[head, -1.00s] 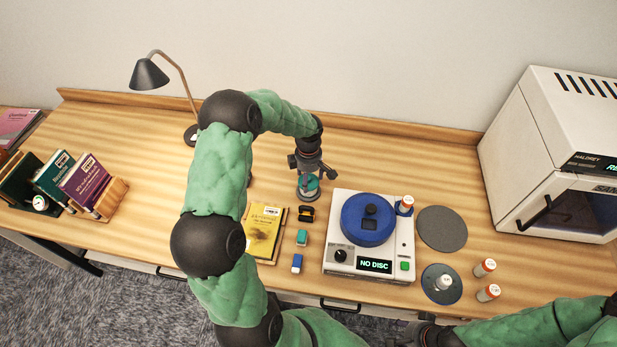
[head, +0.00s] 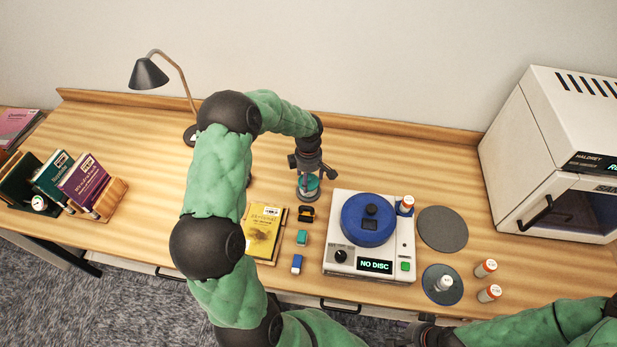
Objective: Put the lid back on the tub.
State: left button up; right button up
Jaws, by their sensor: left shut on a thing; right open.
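My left gripper (head: 308,179) reaches down at the back middle of the desk and is shut on a small teal round piece, which looks like the lid (head: 312,184). Right under it is a small grey round tub (head: 309,196) standing on the desk. The fingers hide part of both, and I cannot tell whether the lid touches the tub or sits level on it. My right gripper (head: 426,332) is at the bottom edge, partly cut off, open and away from the tub.
A white machine (head: 370,268) with a blue round drum (head: 368,220) and a "NO DISC" display stands right of the tub. A yellow book (head: 262,232) and small blocks lie in front. Grey discs and orange-capped vials are further right. A lamp (head: 150,74) stands back left.

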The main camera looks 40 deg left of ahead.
pick_arm(q)
jog(key=shift+f+b, duration=0.15)
jog(key=shift+b, duration=0.45)
dwell(0.8)
dwell(0.4)
jog(key=o, duration=0.9)
jog(key=shift+c, duration=0.2)
jog(key=shift+o, duration=0.2)
jog(key=shift+r+p, duration=1.75)
jog(key=shift+r, duration=1.75)
grip_shut()
